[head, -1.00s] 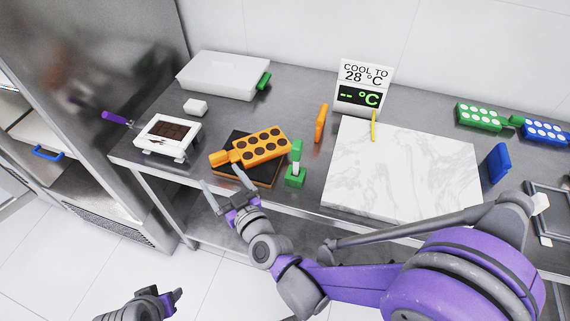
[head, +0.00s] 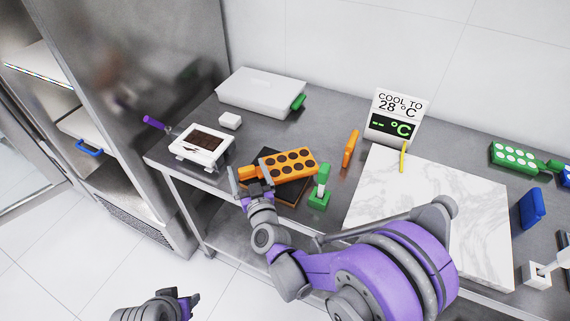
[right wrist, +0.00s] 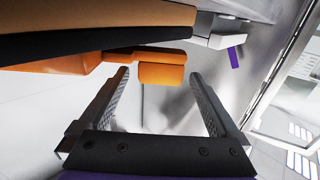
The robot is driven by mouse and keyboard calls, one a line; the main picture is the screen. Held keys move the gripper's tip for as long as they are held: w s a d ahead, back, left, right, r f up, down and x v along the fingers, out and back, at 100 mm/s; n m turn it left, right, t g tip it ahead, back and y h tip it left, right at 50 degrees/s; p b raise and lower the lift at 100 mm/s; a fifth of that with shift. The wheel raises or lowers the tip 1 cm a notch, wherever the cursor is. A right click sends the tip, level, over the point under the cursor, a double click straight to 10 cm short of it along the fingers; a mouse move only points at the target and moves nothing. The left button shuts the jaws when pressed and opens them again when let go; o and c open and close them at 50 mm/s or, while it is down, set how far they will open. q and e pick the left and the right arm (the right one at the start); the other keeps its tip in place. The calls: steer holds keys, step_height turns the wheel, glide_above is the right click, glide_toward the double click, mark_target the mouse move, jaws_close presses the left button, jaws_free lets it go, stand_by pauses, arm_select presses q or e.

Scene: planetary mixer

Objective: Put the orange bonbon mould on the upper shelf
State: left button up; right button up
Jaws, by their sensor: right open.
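The orange bonbon mould (head: 288,164) lies on a dark block (head: 291,193) near the counter's front edge, its handle (head: 247,172) pointing left. My right gripper (head: 252,178) is at the handle, open. In the right wrist view the handle (right wrist: 162,75) shows between the fingertips of my right gripper (right wrist: 160,78), with a visible gap on each side. My left gripper (head: 188,302) hangs low over the floor, and its jaws are too unclear to read. The upper shelf (head: 38,66) is in the open cabinet at the left.
A lower shelf (head: 80,122) holds a thing with a blue handle (head: 88,147). A white device with chocolate (head: 203,145) stands left of the mould. A green-handled tool (head: 319,187) stands close on its right. A marble slab (head: 432,200) fills the counter's middle.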

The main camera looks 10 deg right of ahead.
steer(key=shift+w, duration=0.5)
steer(key=shift+s, duration=0.1)
jaws_close()
